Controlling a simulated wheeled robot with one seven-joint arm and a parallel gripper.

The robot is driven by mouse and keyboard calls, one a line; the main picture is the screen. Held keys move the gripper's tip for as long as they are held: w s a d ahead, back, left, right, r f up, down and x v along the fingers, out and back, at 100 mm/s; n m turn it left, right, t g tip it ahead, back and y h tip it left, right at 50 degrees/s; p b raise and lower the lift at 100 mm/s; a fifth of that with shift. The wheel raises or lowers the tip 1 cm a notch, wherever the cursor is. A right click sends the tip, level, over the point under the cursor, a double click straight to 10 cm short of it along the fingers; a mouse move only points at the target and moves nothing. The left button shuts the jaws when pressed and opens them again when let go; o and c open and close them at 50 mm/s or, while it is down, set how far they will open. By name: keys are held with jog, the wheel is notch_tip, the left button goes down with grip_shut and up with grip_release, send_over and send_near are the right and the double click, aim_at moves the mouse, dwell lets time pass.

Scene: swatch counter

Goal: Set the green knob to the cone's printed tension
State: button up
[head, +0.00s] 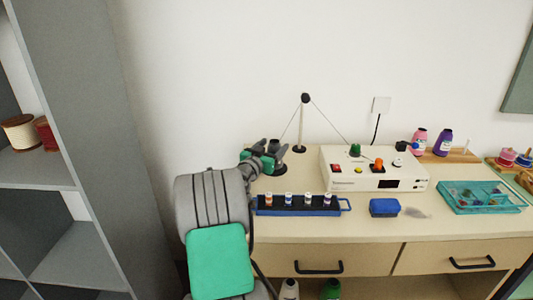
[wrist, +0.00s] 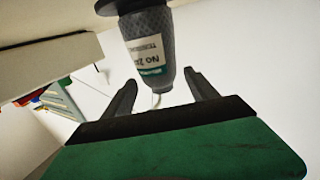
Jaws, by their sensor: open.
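The green knob (head: 355,150) stands on top of a white machine (head: 350,181) on the counter. A dark grey thread cone (wrist: 151,48) fills the upper middle of the wrist view. Its white and green label (wrist: 150,54) reads "NO 24" or similar, with a line like "TENSION" beneath; the tension value is not legible. My gripper (head: 272,154) is left of the machine, and it also shows in the wrist view (wrist: 163,92). Its fingers are apart, with the cone's narrow end near the gap between them; I cannot tell whether they touch it.
An orange knob (head: 379,163), a red switch (head: 336,168) and a dark display (head: 388,183) are on the machine. A thread stand (head: 305,120) rises behind. A blue rack of small spools (head: 322,211), a blue block (head: 384,208) and a teal tray (head: 456,209) lie in front and right.

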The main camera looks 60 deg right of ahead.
jog(key=shift+d, duration=0.95)
grip_shut()
jog(key=shift+c, duration=1.6)
grip_release()
